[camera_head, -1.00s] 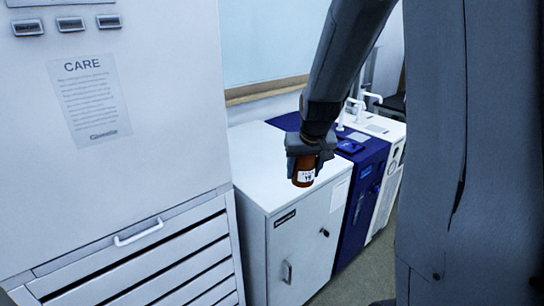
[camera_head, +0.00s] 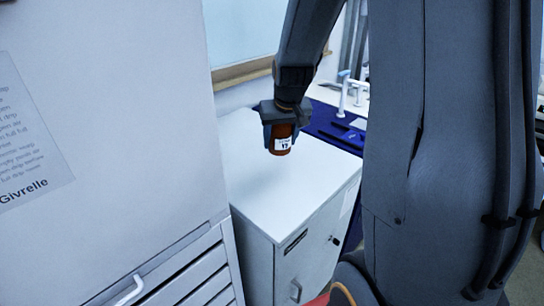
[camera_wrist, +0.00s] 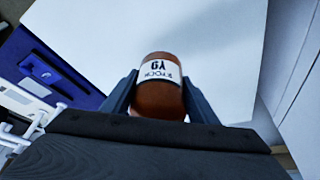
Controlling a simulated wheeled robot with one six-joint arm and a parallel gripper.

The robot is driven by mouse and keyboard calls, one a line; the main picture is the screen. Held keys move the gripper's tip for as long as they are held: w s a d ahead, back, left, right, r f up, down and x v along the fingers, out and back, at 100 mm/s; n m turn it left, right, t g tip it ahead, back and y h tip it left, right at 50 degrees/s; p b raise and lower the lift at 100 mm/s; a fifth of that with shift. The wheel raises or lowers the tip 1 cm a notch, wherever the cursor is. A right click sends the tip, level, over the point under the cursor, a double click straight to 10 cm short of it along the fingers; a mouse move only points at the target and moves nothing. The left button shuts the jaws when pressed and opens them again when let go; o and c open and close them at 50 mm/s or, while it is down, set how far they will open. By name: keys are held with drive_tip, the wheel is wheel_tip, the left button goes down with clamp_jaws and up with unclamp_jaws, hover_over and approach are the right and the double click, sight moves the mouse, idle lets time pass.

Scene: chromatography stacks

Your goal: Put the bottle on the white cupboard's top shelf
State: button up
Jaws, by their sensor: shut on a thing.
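A brown bottle (camera_head: 281,140) with a white label hangs in my gripper (camera_head: 284,128), its upper part hidden between the fingers. In the wrist view the bottle (camera_wrist: 160,95) sits between the two dark fingers, with its label showing. My gripper is shut on it and holds it over the white top of a low cupboard (camera_head: 262,180). The bottle looks apart from that top. The low white cupboard has a closed door with a handle. No open shelf shows in these views.
A tall white cabinet (camera_head: 110,120) with drawers below and a paper notice (camera_head: 28,135) stands close on the left. A dark blue unit (camera_head: 338,125) with white taps (camera_head: 350,92) adjoins the low cupboard on the right. The low cupboard's top is clear.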

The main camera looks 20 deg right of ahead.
sight(281, 151)
wheel_tip(281, 151, down, 5)
drive_tip(key=shift+d+r+p, duration=0.1)
drive_tip(key=shift+r+p, duration=0.1)
drive_tip(key=shift+p, duration=0.15)
drive_tip(key=shift+f, duration=1.85)
drive_tip(key=shift+f, duration=0.15)
drive_tip(key=o, duration=1.4)
drive_tip(key=shift+s, duration=0.1)
drive_tip(key=shift+c, duration=0.2)
